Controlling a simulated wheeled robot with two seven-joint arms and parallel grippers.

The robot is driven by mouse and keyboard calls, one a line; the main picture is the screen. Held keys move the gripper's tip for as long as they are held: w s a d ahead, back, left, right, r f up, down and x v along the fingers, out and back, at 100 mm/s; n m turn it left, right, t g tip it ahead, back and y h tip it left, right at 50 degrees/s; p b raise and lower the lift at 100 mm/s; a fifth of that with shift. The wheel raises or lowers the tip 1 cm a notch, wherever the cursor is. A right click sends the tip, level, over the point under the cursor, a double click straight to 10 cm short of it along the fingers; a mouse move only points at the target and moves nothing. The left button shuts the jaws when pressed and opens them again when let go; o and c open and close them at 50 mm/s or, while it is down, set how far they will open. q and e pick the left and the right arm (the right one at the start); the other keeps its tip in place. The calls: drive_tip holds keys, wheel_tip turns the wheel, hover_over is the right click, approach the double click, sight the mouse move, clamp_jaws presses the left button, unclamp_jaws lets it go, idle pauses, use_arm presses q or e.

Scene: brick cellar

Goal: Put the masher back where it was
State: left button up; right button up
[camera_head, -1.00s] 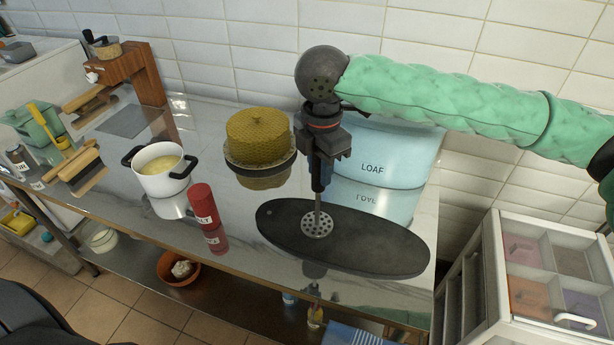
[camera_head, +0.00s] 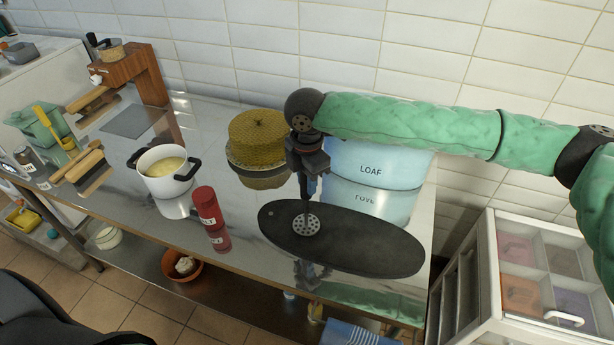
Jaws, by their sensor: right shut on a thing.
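The masher (camera_head: 306,224) has a round, perforated metal head. It stands upright over the left part of a dark oval board (camera_head: 370,243) on the counter. The head looks to be at or just above the board; I cannot tell if they touch. My right gripper (camera_head: 308,180) is shut on the masher's handle, pointing down from the green-sleeved arm. The gripper hides most of the handle. My left gripper is not in view.
A white pot (camera_head: 165,175) of yellow food and a red shaker (camera_head: 208,206) stand to the left. A yellow-covered cake-like item (camera_head: 258,138) and a blue LOAF bin (camera_head: 372,165) stand behind. A white drawer cabinet (camera_head: 480,285) is at right.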

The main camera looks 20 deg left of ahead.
drive_tip(key=o, duration=1)
drive_tip(key=shift+r, duration=0.2)
use_arm(q)
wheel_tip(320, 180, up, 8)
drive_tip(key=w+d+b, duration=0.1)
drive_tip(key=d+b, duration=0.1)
drive_tip(key=b, duration=0.1)
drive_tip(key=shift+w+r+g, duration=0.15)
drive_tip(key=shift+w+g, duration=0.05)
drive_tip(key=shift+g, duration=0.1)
use_arm(e)
wheel_tip(320, 180, up, 12)
drive_tip(key=shift+f, duration=0.15)
